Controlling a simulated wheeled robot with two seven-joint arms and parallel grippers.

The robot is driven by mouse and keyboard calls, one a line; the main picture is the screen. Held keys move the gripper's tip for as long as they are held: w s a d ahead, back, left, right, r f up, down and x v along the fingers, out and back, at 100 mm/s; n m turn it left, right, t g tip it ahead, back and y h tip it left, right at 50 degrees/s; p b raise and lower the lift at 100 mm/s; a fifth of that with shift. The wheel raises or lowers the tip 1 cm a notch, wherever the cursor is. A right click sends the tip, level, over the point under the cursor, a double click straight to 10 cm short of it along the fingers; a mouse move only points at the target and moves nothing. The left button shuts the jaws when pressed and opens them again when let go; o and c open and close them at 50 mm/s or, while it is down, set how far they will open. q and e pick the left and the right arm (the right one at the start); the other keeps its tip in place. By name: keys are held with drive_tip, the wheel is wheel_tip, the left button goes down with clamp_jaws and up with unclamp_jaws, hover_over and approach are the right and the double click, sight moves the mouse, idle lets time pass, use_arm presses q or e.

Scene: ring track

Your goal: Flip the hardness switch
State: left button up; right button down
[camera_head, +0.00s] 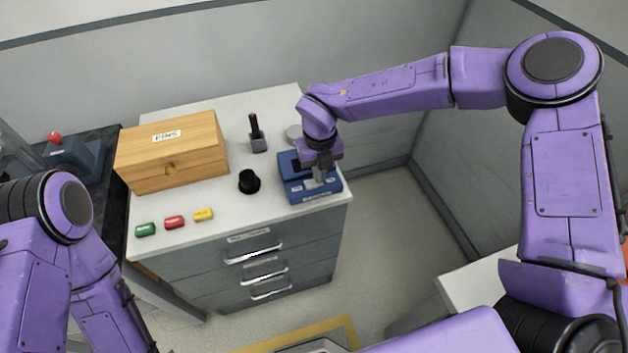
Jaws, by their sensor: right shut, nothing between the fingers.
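A blue device (296,193) sits at the front right of the white cabinet top. It looks like the thing that bears the hardness switch, but the switch itself is hidden or too small to make out. My right gripper (319,178) points down over the right part of the blue device, shut and empty. Its fingertips are at or just above the device's top; I cannot tell whether they touch. My left arm shows at the lower left, but its gripper is out of view.
On the cabinet top (262,213) are a wooden box labelled PINS (175,158), a black knob-like object (249,181), a small upright tool (256,135), and green (145,229), red (174,221) and yellow (203,214) pieces.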

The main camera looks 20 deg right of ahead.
drive_tip(key=shift+f, duration=0.2)
wheel_tip(320, 180, up, 7)
drive_tip(key=p, duration=0.5)
drive_tip(key=shift+r+p, duration=0.1)
drive_tip(key=shift+p, duration=0.3)
